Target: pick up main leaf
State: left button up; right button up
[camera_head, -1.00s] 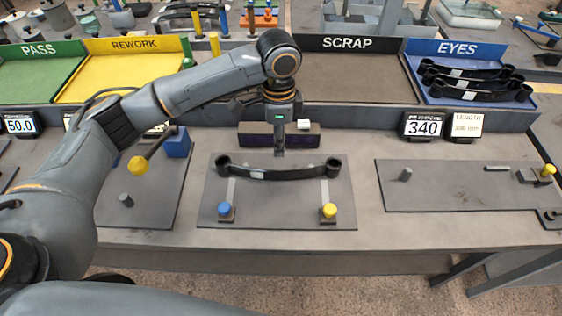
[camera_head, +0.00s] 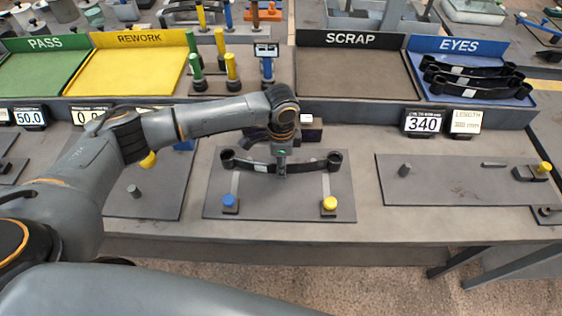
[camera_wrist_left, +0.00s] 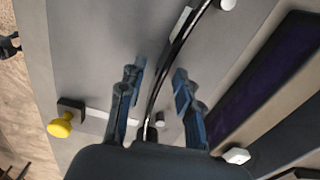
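The main leaf (camera_head: 316,166) is a black, slightly curved strip with a rolled eye at each end and a pale label. It lies across the middle plate (camera_head: 275,207). My left gripper (camera_head: 282,172) is over the middle of the leaf, pointing down, and hides that part. In the left wrist view the fingers (camera_wrist_left: 158,84) are apart, one on each side of the leaf (camera_wrist_left: 184,38), with visible gaps. My right gripper is not in view.
A blue knob (camera_head: 230,201) and a yellow knob (camera_head: 330,203) stand at the plate's front. Behind are the scrap bin (camera_head: 352,75) and the eyes bin (camera_head: 440,98) with several black leaves. The right plate (camera_head: 450,190) has small pegs and a yellow knob.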

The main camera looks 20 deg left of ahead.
pick_arm(q)
grip_shut()
jog(key=shift+w+r, duration=0.1)
jog(key=shift+r, duration=0.05)
